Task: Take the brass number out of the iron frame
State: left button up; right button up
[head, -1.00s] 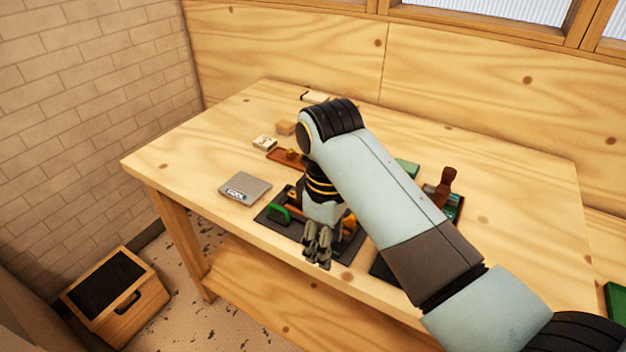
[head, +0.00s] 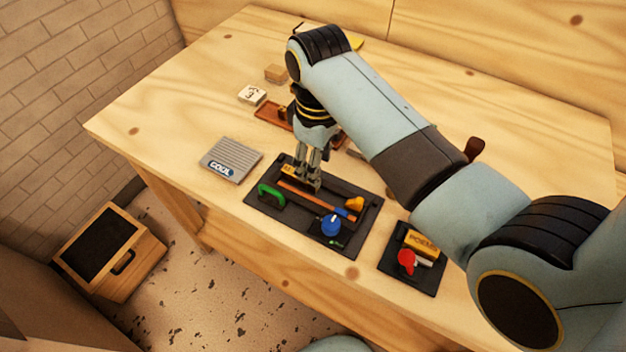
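My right gripper (head: 308,182) points down over the far left part of a dark mat (head: 258,214) in the head view. Its fingers are close to a small yellow, brass-like piece (head: 289,171), which they partly hide. I cannot tell whether they touch it or how far apart they are. Beside it an orange-brown bar (head: 316,201) lies across the mat. I cannot tell for sure which dark shape is the iron frame or which piece is the brass number. My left gripper is not in view.
A second dark mat (head: 428,285) with a red piece lies right. A grey ribbed block (head: 231,160) lies left.

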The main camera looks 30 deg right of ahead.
jog(key=shift+w+f, duration=0.1)
jog(key=shift+f, duration=0.3)
jog(key=f, duration=0.3)
jog(key=shift+a+f+p, duration=0.25)
jog(key=shift+a+p, duration=0.05)
jog(key=shift+w+f, duration=0.1)
jog(key=shift+f, duration=0.45)
jog(key=shift+c, duration=1.3)
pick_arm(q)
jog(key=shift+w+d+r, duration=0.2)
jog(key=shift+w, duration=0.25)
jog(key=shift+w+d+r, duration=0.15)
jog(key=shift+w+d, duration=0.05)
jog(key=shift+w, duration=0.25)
pick_arm(e)
grip_shut()
